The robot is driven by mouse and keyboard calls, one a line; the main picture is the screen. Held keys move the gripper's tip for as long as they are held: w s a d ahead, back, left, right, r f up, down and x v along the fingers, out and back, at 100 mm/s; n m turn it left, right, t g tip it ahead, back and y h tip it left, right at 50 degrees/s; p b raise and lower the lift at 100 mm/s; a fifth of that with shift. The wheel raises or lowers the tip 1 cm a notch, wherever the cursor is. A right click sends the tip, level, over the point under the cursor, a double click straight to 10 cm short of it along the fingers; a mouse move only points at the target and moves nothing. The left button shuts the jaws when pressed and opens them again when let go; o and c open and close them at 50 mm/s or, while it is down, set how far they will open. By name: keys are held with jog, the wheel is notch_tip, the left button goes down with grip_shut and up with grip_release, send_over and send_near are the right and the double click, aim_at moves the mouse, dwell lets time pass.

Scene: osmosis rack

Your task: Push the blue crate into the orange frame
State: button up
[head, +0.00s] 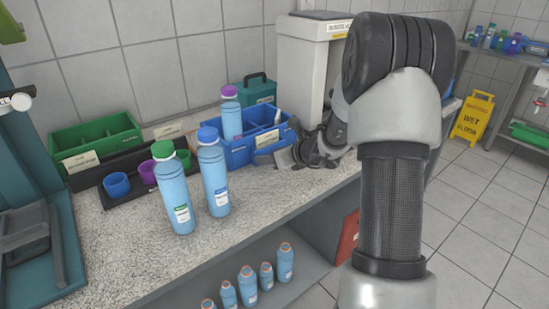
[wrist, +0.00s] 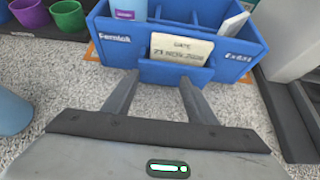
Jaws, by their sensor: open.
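The blue crate (head: 240,152) stands upright on the speckled counter, with a light blue purple-capped bottle (head: 231,115) in one compartment. In the wrist view the crate (wrist: 220,60) faces me, with a date card (wrist: 181,49) on its front. Parts of the orange frame (wrist: 92,52) show on the counter at the crate's lower left and lower right; the crate hides the rest. My gripper (wrist: 160,84) is open and empty, its two fingers pointing at the crate's front below the card. The fingertips are at or very near the front; I cannot tell if they touch.
Two light blue bottles, green-capped (head: 174,195) and blue-capped (head: 214,175), stand left of the crate. A dark tray with cups (head: 116,185) and a green crate (head: 98,141) are farther left. A teal box (head: 259,89) and a pale bin (head: 303,60) stand behind.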

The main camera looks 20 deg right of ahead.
aim_at(265, 148)
jog(key=shift+w+a, duration=0.3)
jog(key=shift+w, duration=0.4)
jog(key=shift+w+a, duration=0.25)
jog(key=shift+w, duration=0.45)
jog(key=shift+w+a, duration=0.3)
jog(key=shift+w, duration=0.4)
jog(key=shift+w+a+p, duration=0.2)
jog(key=shift+w+a, duration=0.05)
jog(key=shift+w, duration=0.5)
jog(key=shift+w+a+p, duration=0.15)
jog(key=shift+w+a, duration=0.15)
jog(key=shift+w, duration=0.45)
jog(key=shift+w+a+p, duration=0.2)
jog(key=shift+w+a, duration=0.05)
jog(key=shift+w, duration=0.5)
